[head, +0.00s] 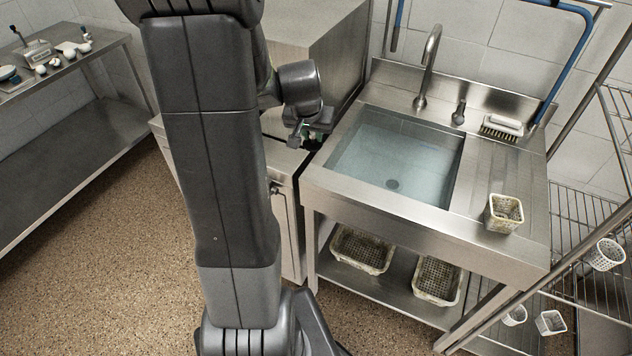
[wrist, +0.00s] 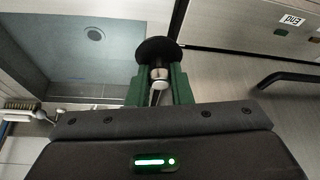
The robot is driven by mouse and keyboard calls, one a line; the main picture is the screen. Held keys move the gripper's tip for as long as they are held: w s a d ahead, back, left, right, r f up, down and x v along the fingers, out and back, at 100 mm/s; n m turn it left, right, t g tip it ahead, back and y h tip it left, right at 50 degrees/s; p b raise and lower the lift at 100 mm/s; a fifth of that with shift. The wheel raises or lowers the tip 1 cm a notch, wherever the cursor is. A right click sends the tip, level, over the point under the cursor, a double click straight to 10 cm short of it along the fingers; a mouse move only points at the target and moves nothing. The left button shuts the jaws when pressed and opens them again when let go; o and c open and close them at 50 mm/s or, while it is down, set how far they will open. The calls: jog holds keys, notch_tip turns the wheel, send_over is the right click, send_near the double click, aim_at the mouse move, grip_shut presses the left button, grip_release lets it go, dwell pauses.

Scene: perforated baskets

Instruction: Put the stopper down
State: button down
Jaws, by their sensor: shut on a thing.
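The stopper (wrist: 158,50) is a black round disc with a pale metal stem, seen in the wrist view. My gripper (wrist: 158,85) has green fingers shut around its stem, and the disc sticks out past the fingertips. In the head view my gripper (head: 312,138) is small and partly hidden by my arm, near the left edge of the sink; the stopper is not clear there. In the wrist view the stopper shows beside the sink basin (wrist: 45,62), apart from the drain (wrist: 95,33).
The steel sink (head: 350,195) holds clear water, with a drain (head: 392,183) at its bottom. A faucet (head: 430,65) and a brush (head: 502,127) are behind. A perforated basket (head: 503,213) stands on the right drainboard; larger baskets (head: 362,250) sit below. A steel cabinet (head: 290,205) adjoins the left.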

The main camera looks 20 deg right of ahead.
aim_at(318, 148)
jog(key=shift+s+d+f, duration=0.4)
jog(key=shift+s+d, duration=0.15)
jog(key=shift+s, duration=0.1)
notch_tip(318, 148, down, 5)
jog(key=shift+f+b, duration=0.15)
jog(key=shift+b, duration=0.15)
jog(key=shift+f+b, duration=0.6)
jog(key=shift+f, duration=1.3)
jog(key=shift+f, duration=0.15)
jog(key=shift+f+b, duration=0.1)
jog(key=shift+b, duration=0.2)
jog(key=c, duration=1.3)
grip_release()
